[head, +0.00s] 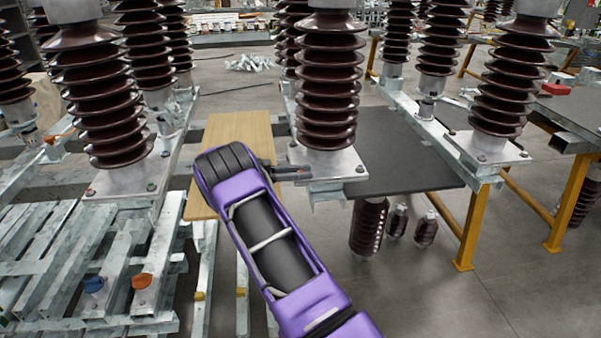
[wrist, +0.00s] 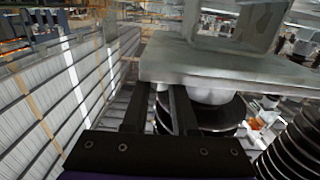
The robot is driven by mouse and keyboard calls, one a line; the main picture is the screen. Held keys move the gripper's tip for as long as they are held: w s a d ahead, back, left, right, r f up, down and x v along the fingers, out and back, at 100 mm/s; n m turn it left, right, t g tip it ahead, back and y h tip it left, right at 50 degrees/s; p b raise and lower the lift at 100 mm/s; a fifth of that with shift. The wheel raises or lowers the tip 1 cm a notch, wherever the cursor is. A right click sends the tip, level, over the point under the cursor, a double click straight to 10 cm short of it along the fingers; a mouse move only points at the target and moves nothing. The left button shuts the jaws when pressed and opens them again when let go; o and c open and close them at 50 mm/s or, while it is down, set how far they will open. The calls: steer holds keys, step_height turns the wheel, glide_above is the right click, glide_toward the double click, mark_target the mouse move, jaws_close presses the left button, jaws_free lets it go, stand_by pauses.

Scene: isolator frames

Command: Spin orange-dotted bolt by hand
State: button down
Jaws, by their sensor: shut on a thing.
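My gripper (head: 290,172) reaches in from the left to the near-left corner of the middle insulator's square metal base plate (head: 345,165). In the wrist view, its two dark fingers (wrist: 160,100) are at the edge of the same plate (wrist: 225,66), with the brown insulator discs beside them. The fingers are shut on a small bolt at the plate's corner. The bolt is mostly hidden by the fingers, and I cannot make out an orange dot on it. The brown ribbed insulator (head: 330,85) stands upright on the plate.
Another insulator (head: 105,95) stands to the left, and one (head: 515,80) to the right. A wooden board (head: 240,130) and a dark tabletop (head: 400,150) lie behind my gripper. Smaller insulators (head: 369,228) stand on the floor below. Grey floor is open at the lower right.

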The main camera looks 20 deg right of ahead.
steer(key=shift+d+m+g+y, duration=0.15)
steer(key=shift+m+g+y, duration=0.55)
steer(key=shift+m+g, duration=0.55)
steer(key=shift+r+g, duration=0.15)
steer(key=shift+g, duration=0.4)
steer(key=c, duration=0.7)
jaws_free()
